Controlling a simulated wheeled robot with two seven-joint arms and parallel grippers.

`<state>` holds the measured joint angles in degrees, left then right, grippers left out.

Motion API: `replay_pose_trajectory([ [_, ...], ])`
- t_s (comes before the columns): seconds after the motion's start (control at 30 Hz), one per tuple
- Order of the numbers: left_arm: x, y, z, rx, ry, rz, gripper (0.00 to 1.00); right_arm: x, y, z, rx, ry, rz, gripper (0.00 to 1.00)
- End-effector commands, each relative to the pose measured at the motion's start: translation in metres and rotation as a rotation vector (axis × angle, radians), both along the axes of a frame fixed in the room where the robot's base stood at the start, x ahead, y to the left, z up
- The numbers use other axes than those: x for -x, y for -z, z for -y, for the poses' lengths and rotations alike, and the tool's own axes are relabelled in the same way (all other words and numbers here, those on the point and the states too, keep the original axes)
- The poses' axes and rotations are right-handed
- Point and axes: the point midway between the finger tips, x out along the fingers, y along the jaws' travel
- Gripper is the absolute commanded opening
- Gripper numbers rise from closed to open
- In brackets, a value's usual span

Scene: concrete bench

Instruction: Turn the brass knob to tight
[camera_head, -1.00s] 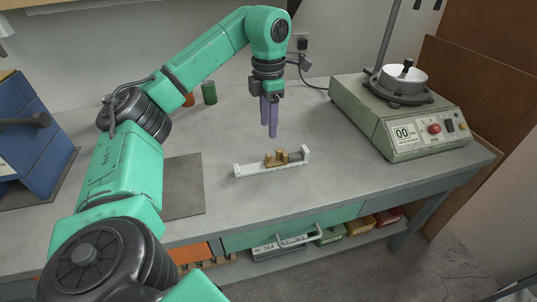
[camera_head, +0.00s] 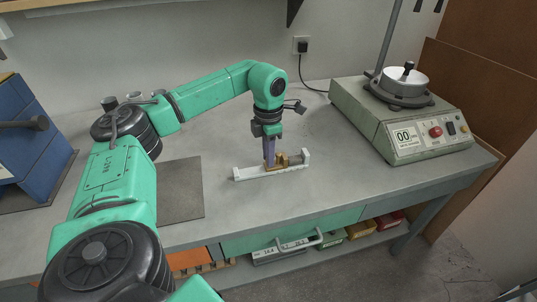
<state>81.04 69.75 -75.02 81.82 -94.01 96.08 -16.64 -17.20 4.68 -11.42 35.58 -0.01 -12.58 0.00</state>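A small white fixture (camera_head: 250,174) with raised ends lies on the bench. Brass-coloured parts (camera_head: 283,161) sit along its middle; they are small, and I cannot tell the knob's setting. My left gripper (camera_head: 269,165) points straight down, with its purple fingers at the left side of the brass parts. The fingers overlap in this view and hide part of the brass. I cannot tell whether they touch it or how far apart they are. My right gripper is not in view.
A grey-green machine (camera_head: 408,125) with a round pan stands at the right. A blue case (camera_head: 38,150) is at the left edge, and a dark mat (camera_head: 182,190) lies under my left arm. The bench (camera_head: 330,200) around the fixture is clear.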

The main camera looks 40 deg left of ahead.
Motion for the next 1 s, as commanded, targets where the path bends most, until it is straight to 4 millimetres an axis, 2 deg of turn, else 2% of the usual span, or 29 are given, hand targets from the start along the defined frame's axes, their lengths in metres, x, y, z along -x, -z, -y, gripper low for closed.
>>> replay_pose_trajectory([
  [0.2,-0.001,-0.002,0.000,0.001,0.126,0.001,0.00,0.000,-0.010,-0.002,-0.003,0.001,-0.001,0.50],
  [0.43,-0.001,-0.001,0.000,0.000,0.137,0.002,0.00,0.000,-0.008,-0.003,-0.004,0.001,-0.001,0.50],
  [0.47,-0.001,-0.001,0.000,0.000,0.136,0.002,0.25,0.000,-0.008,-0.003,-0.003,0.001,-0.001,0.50],
  [0.53,-0.001,-0.001,0.000,0.000,0.136,0.002,0.52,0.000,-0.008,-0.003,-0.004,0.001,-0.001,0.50],
  [0.87,-0.001,-0.002,0.000,0.000,0.135,0.002,0.52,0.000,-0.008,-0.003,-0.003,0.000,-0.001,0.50],
  [1.0,-0.002,-0.020,0.000,0.000,0.135,0.004,0.52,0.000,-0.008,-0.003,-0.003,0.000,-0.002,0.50],
])
